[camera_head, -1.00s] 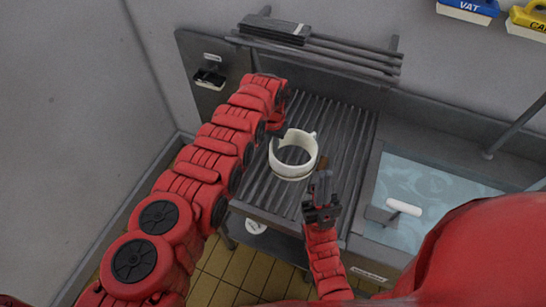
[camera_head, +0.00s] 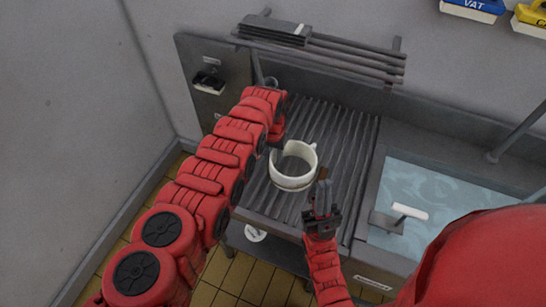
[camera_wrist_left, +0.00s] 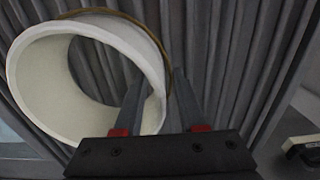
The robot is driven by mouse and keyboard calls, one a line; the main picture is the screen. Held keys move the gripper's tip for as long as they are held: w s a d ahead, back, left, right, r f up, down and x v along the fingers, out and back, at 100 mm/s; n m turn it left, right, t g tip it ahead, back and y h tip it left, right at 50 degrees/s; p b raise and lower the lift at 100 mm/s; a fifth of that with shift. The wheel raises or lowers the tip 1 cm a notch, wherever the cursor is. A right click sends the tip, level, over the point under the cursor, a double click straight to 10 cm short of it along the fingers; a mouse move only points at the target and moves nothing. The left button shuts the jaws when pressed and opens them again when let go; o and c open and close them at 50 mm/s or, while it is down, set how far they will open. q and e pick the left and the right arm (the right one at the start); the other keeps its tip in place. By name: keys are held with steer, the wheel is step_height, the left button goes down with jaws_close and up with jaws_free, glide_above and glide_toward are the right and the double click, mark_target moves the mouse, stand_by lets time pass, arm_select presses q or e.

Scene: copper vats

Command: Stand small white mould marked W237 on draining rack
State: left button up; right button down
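The white mould (camera_head: 292,183), an open ring with a small lug, is over the ribbed grey draining surface (camera_head: 345,150). Its marking is not readable. My left gripper (camera_head: 280,150) is at the mould's left wall, partly hidden by my arm. I cannot tell whether the mould touches the ribs. My right gripper (camera_head: 322,190) points up just right of the mould; its finger gap is unclear.
A barred rack (camera_head: 350,60) is fixed to the wall behind, with dark flat pieces (camera_head: 275,27) on its left. A water-filled basin (camera_head: 430,190) lies right, with a white-handled item (camera_head: 410,212) at its edge. The ribbed surface behind the mould is clear.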

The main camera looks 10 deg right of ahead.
arm_select(q)
steer(key=shift+r, duration=0.1)
steer(key=shift+r+p, duration=0.25)
steer(key=shift+p, duration=0.1)
step_height(320, 180, up, 2)
steer(key=shift+w+r+p, duration=0.1)
steer(key=shift+r+p, duration=0.15)
steer(key=shift+p, duration=0.25)
step_height(320, 180, up, 8)
steer(key=shift+f+b, duration=0.1)
steer(key=shift+b, duration=0.95)
steer(key=shift+r, duration=0.6)
